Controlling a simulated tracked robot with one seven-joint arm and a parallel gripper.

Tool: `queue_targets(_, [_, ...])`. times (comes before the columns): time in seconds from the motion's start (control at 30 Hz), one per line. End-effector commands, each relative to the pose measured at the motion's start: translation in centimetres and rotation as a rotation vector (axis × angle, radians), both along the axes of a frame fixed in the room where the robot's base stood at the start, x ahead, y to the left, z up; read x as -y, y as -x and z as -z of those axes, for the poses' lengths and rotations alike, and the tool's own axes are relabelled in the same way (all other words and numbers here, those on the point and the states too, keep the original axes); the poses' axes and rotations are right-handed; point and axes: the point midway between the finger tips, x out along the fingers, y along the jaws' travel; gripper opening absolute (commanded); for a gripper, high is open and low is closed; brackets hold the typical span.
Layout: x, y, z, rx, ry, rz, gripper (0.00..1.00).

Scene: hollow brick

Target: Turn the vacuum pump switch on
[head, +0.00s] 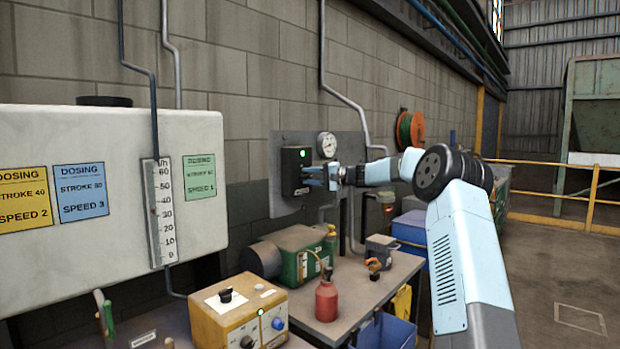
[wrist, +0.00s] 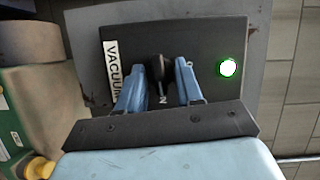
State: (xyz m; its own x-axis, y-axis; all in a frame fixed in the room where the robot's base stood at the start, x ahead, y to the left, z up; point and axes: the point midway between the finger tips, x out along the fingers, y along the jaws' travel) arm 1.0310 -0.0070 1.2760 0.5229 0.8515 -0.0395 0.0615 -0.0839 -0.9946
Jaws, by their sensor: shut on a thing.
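The vacuum switch box (head: 293,182) is a dark box on a grey wall panel. In the wrist view the box face (wrist: 205,35) fills the upper middle and carries a white label reading "VACUUM" (wrist: 115,62). A green lamp (head: 302,153) is lit at its top and glows in the wrist view (wrist: 228,68). The black switch lever (wrist: 157,70) stands between my two blue fingers. My gripper (wrist: 158,85) is shut on the lever. In the head view, my gripper (head: 313,177) reaches the box front from the right, and its fingers hide the lever.
A round gauge (head: 327,145) and pipes are close to the box on the wall. A white tank (head: 110,240) stands at left.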

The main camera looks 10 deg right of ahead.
Motion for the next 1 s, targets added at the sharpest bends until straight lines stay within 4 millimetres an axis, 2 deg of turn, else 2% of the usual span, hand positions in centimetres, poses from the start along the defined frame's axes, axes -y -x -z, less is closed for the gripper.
queue_targets(0.3, [0.53,-0.13,0.37,-0.064,-0.082,0.008,0.05])
queue_targets(0.8, [0.56,-0.13,0.48,-0.074,-0.094,0.008,0.05])
queue_targets(0.83, [0.56,-0.13,0.49,-0.074,-0.094,0.008,0.37])
queue_targets(1.0, [0.4,-0.09,0.4,-0.073,-0.095,0.006,0.54])
